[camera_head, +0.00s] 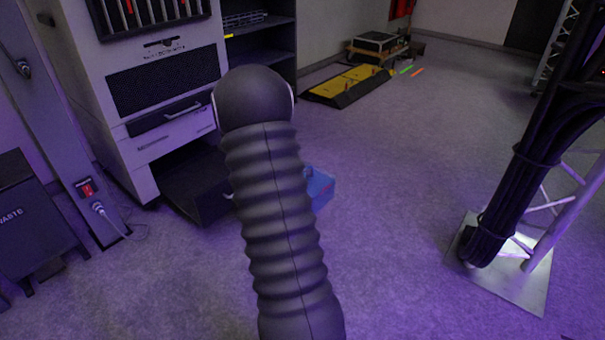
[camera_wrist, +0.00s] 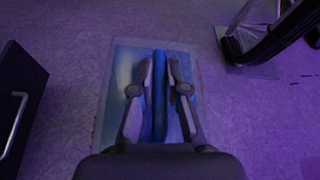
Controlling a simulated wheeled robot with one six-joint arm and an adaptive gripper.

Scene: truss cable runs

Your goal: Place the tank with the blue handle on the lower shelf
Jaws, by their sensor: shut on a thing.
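In the wrist view, my gripper (camera_wrist: 160,66) is shut on a blue handle (camera_wrist: 160,110) that runs lengthwise between its fingers. Below it shows the pale blue, partly see-through body of the tank (camera_wrist: 125,62); my gripper hides its near end. In the head view only a blue part of the tank (camera_head: 320,187) shows to the right of my arm, low over the carpet. My arm hides my gripper there. I cannot tell whether the tank touches the floor. A dark open shelf unit (camera_head: 262,58) stands at the back, its lower part partly hidden by my arm.
A black pulled-out drawer (camera_head: 190,185) sits low under the white cabinet (camera_head: 140,160), left of the tank; its handled front (camera_wrist: 18,110) shows in the wrist view. A truss foot with black cables (camera_head: 490,235) stands right. A yellow-black ramp (camera_head: 350,84) lies behind. Carpet between is clear.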

